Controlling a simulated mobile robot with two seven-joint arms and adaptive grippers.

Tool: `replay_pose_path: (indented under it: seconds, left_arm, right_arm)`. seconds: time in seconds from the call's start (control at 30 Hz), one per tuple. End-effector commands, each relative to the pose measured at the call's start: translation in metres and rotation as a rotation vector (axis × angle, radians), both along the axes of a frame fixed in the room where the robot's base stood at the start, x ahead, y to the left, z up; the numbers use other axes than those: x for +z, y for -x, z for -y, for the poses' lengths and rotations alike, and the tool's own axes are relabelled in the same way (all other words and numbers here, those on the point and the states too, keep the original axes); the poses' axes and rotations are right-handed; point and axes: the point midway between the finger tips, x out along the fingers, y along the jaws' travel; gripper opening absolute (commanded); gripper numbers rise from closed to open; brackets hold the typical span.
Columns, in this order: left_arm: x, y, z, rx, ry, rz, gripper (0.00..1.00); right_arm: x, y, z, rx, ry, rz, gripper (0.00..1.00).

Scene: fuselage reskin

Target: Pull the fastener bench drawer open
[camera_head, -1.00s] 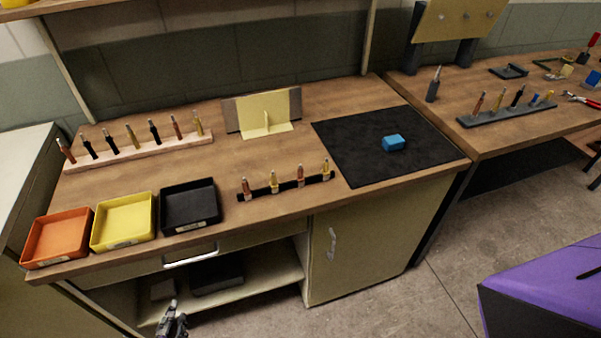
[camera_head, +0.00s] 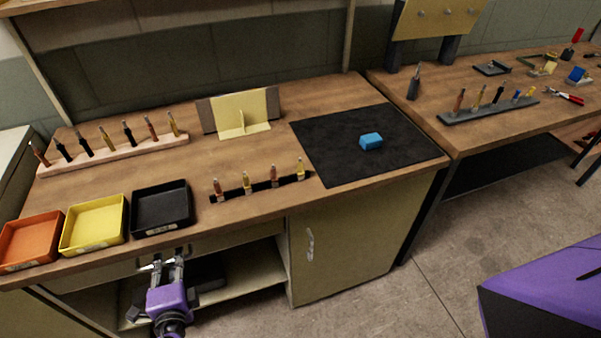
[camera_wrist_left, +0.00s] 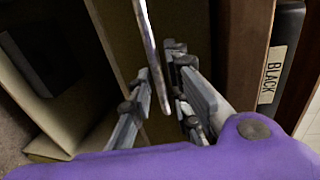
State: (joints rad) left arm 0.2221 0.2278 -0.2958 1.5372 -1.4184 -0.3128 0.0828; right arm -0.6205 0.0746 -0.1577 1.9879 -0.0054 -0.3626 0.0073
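The fastener bench drawer (camera_head: 215,243) is a pale front under the wooden top, below the coloured bins, and looks shut. Its metal handle (camera_head: 146,267) is partly hidden by my left gripper (camera_head: 163,264). In the left wrist view the handle (camera_wrist_left: 152,50) is a shiny bar running down between the two fingers of my left gripper (camera_wrist_left: 168,105). The fingers are apart, one on each side of the bar; I see no clear grip on it. My right gripper is not in view.
Orange (camera_head: 30,262), yellow (camera_head: 94,243) and black (camera_head: 162,227) bins stand along the bench's front edge above the drawer. An open shelf (camera_head: 250,282) lies below it. A cupboard door (camera_head: 345,245) is to the right. The floor in front is clear.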

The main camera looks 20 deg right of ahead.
Motion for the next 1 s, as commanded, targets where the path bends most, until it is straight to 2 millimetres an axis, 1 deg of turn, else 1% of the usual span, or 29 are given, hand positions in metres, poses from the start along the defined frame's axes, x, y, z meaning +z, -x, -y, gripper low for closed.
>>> replay_pose_path:
  seconds: [0.03,0.1,0.37,0.4,0.5,0.53,1.0]
  left_arm:
    - [-0.0006,-0.0049,0.0003,0.0,-0.001,0.0,0.17]
    - [-0.0022,-0.0081,0.0001,0.0,0.0,-0.001,0.17]
    - [-0.0025,-0.0101,0.0001,0.0,0.002,-0.001,0.17]
    - [-0.0025,-0.0101,0.0002,0.0,0.002,-0.001,0.16]
    - [-0.0025,-0.01,0.0002,0.0,0.002,-0.001,0.03]
    - [-0.0025,-0.01,0.0001,0.0,0.002,-0.001,0.0]
    - [-0.0031,-0.0098,0.0,0.001,0.001,-0.002,0.0]
  right_arm:
    - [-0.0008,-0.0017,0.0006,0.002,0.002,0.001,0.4]
    - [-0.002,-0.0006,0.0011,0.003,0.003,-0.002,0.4]
    - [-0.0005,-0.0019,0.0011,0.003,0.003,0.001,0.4]
    - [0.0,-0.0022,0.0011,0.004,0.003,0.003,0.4]
    - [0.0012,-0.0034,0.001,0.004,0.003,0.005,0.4]
    - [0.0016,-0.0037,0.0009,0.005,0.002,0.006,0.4]
    - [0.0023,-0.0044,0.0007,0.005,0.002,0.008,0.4]
